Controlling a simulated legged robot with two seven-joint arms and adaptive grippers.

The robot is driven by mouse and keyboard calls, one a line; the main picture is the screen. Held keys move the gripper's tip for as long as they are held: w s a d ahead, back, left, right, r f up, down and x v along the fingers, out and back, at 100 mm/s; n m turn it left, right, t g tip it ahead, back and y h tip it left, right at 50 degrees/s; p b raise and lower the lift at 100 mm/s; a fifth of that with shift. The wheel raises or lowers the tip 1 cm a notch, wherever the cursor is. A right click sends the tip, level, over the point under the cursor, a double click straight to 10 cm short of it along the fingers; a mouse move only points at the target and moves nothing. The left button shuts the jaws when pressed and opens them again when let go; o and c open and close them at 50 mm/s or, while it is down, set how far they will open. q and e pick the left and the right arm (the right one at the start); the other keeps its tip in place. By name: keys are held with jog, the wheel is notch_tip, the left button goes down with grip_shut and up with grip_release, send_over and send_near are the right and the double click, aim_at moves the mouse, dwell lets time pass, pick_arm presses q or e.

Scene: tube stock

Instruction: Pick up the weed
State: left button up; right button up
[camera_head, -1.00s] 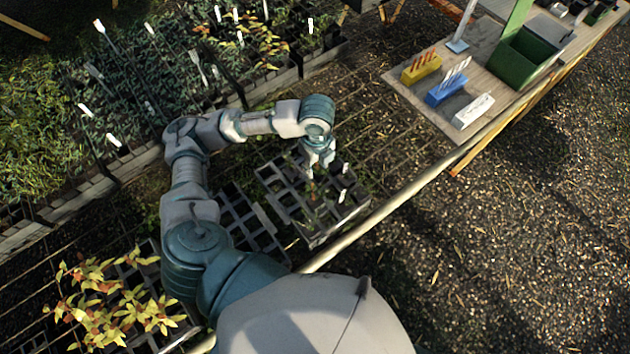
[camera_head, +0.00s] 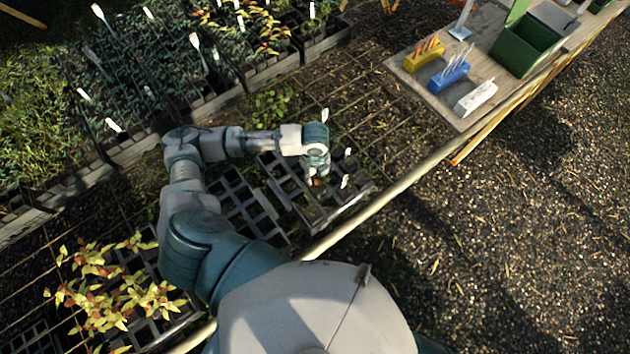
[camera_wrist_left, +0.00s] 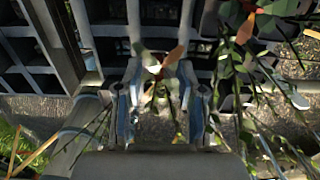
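My left gripper (camera_head: 316,176) hangs over a black cell tray (camera_head: 287,186) in the head view. In the left wrist view its fingers (camera_wrist_left: 160,88) stand apart, on either side of a small plant (camera_wrist_left: 154,68) with reddish-brown and green leaves. That plant may be the weed; I cannot tell for sure. No firm grip on it shows. A taller leafy plant (camera_wrist_left: 240,60) stands close to the right of the fingers. In the head view, the wrist hides most of what is under it. My right gripper is not in view.
A pale rail (camera_head: 385,210) runs in front of the trays. Yellow-leaved plants (camera_head: 110,290) stand lower left. White labels (camera_head: 345,181) stick up near the gripper.

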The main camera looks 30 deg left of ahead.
pick_arm(q)
jog(key=shift+f, duration=0.25)
grip_shut()
jog(key=shift+r, duration=0.1)
